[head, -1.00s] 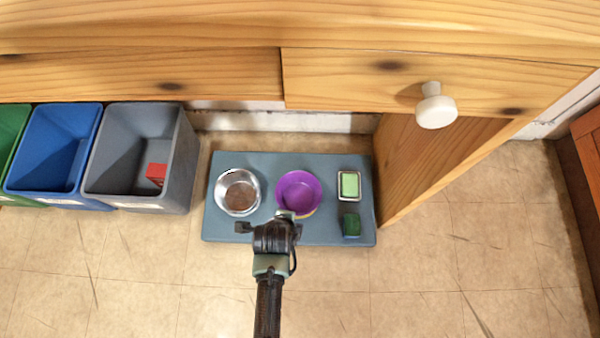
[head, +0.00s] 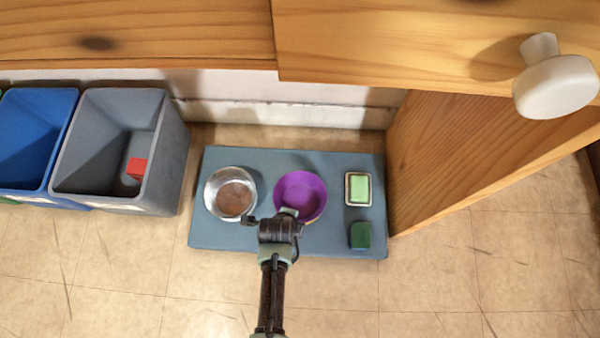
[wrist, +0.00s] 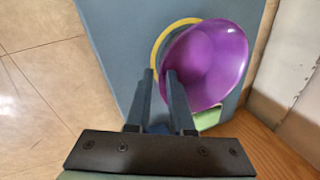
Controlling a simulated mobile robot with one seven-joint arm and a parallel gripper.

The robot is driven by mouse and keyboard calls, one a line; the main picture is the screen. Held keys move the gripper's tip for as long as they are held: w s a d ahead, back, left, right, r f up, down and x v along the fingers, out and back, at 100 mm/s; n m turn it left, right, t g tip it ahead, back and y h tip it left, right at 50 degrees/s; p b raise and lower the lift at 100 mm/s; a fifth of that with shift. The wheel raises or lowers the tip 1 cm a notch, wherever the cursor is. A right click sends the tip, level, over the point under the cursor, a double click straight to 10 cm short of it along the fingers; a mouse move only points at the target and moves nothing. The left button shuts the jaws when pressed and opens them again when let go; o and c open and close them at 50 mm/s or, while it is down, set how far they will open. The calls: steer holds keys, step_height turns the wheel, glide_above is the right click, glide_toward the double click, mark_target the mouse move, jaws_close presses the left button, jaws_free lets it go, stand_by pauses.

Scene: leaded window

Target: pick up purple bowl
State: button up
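The purple bowl (head: 301,188) sits over the right-middle of the blue-grey mat (head: 335,165) in the head view. It fills the upper right of the wrist view (wrist: 215,60), where it looks tilted and offset from a yellow ring (wrist: 160,42) below it. My gripper (wrist: 160,74) is at the bowl's near left rim. One finger is inside the bowl and the other outside, with a narrow gap and the rim between them. In the head view my gripper (head: 287,213) partly covers the bowl's near edge.
A metal bowl (head: 218,182) with brown contents stands left of the purple bowl. A green sponge in a dish (head: 358,188) and a dark green block (head: 360,236) are on the right. Grey (head: 165,150) and blue bins stand left. A wooden panel (head: 470,150) bounds the right.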

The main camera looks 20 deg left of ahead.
mark_target(300, 199)
steer(key=shift+b+x, duration=2.55)
steer(key=shift+x, duration=0.1)
steer(key=shift+w+d+r, duration=0.1)
jaws_close()
